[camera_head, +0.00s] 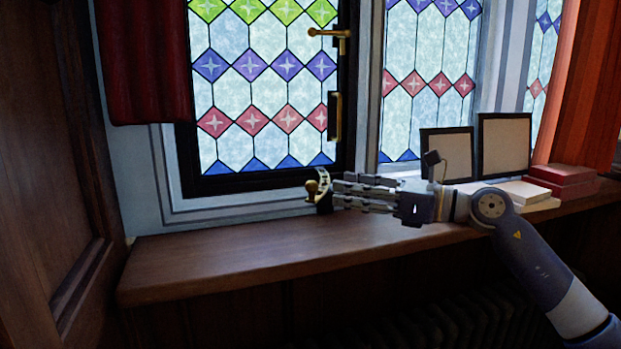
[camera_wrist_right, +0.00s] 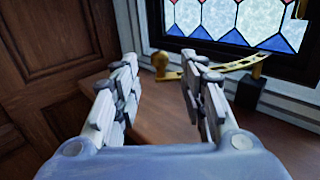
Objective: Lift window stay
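The window stay is a brass bar with a round knob at its end. It shows in the head view (camera_head: 319,186) at the foot of the black window frame, and in the right wrist view (camera_wrist_right: 232,66) slanting across the frame's lower edge. My right gripper (camera_head: 338,190) reaches in from the right over the sill, its fingertips close to the stay. In the right wrist view its two fingers (camera_wrist_right: 160,66) are spread with nothing between them, the knob showing beyond the gap. Contact with the stay cannot be made out. My left gripper is not in view.
A brass handle (camera_head: 330,34) sits on the window frame above. A black block (camera_wrist_right: 250,92) stands under the stay. Two framed panels (camera_head: 504,146), red boxes (camera_head: 564,175) and pale books (camera_head: 516,191) stand on the right of the wooden sill (camera_head: 230,255). The sill's left part is clear.

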